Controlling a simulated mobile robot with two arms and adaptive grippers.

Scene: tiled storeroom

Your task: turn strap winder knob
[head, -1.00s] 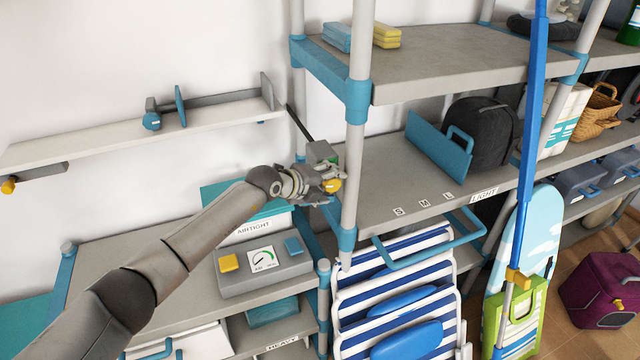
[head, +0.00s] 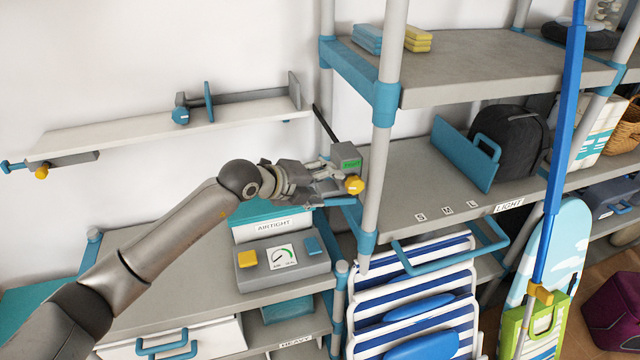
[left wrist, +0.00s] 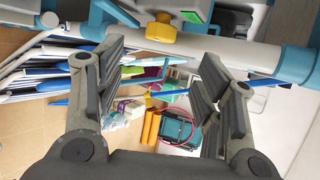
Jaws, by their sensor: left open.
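A yellow knob (head: 355,185) sits by the grey shelf post, under a small grey box with a green display (head: 346,156). In the left wrist view the knob (left wrist: 161,28) is at the top centre, in front of the post. My left gripper (head: 335,181) is just left of the knob in the head view, fingers pointing at it. In the left wrist view the left gripper (left wrist: 162,57) is open, with the knob beyond its fingertips and roughly centred between them; the fingers appear apart from it. My right gripper is not in view.
A gauge box (head: 284,260) and an AIRTIGHT box (head: 272,228) stand on the lower shelf beneath my left arm. A wall shelf (head: 170,126) is behind, with another yellow knob (head: 41,172) at its left end. Striped folding chairs (head: 420,300) stand below the post.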

